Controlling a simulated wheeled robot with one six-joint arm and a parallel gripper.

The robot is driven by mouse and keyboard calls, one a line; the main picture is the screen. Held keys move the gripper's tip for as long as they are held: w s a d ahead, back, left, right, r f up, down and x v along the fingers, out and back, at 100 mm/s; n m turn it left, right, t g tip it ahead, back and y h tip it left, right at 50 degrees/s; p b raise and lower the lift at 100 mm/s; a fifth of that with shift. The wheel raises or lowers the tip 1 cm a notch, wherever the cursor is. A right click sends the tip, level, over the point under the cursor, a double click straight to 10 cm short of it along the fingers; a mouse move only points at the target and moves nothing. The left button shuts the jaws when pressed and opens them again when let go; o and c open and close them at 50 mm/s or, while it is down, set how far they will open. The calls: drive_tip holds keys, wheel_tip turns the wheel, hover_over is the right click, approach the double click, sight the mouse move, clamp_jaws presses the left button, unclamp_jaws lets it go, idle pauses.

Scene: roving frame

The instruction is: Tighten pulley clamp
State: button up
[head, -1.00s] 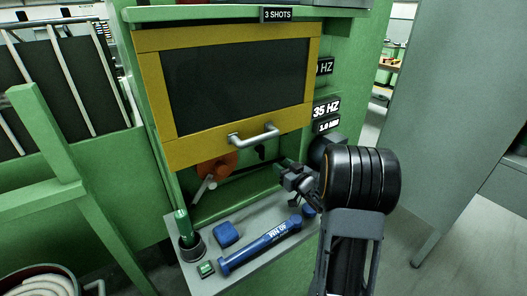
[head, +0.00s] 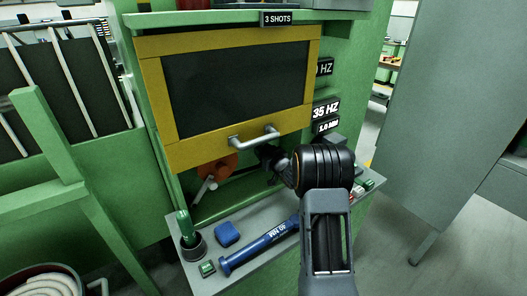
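An orange pulley (head: 218,167) shows below the yellow-framed guard (head: 166,155), partly hidden by the guard's lower edge. A grey lever-like part (head: 205,190) hangs at the pulley's lower left; I cannot tell whether it is the clamp. A dark belt runs right from the pulley. My gripper (head: 266,160) is just below the right end of the guard's grey handle (head: 254,137), right of the pulley. Its fingers are dark and small against the dark opening, so whether they are open or touch anything is unclear. A blue torque wrench (head: 258,247) lies on the grey shelf, its right end hidden by my arm.
The shelf (head: 209,238) also holds a green-handled tool (head: 184,224) in a dark cup, a blue block (head: 227,234) and a small green block (head: 207,268). Small red and green items (head: 367,185) sit at its right end. A grey panel (head: 440,130) stands at right.

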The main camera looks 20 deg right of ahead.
clamp_jaws()
idle(0.3)
drive_tip(key=shift+m, duration=0.3)
drive_tip(key=shift+w+d+f+m+p, duration=0.1)
drive_tip(key=shift+d+f+m+p, duration=0.4)
drive_tip(key=shift+m, duration=2.35)
drive_tip(key=shift+d+f+m+p, duration=0.1)
drive_tip(key=shift+m+p, duration=0.8)
drive_tip(key=shift+m, duration=2)
drive_tip(key=shift+w+d+f+m+p, duration=0.2)
drive_tip(key=shift+m+p, duration=0.5)
drive_tip(key=shift+m, duration=2.15)
drive_tip(key=shift+s+f, duration=0.1)
drive_tip(key=shift+s, duration=0.05)
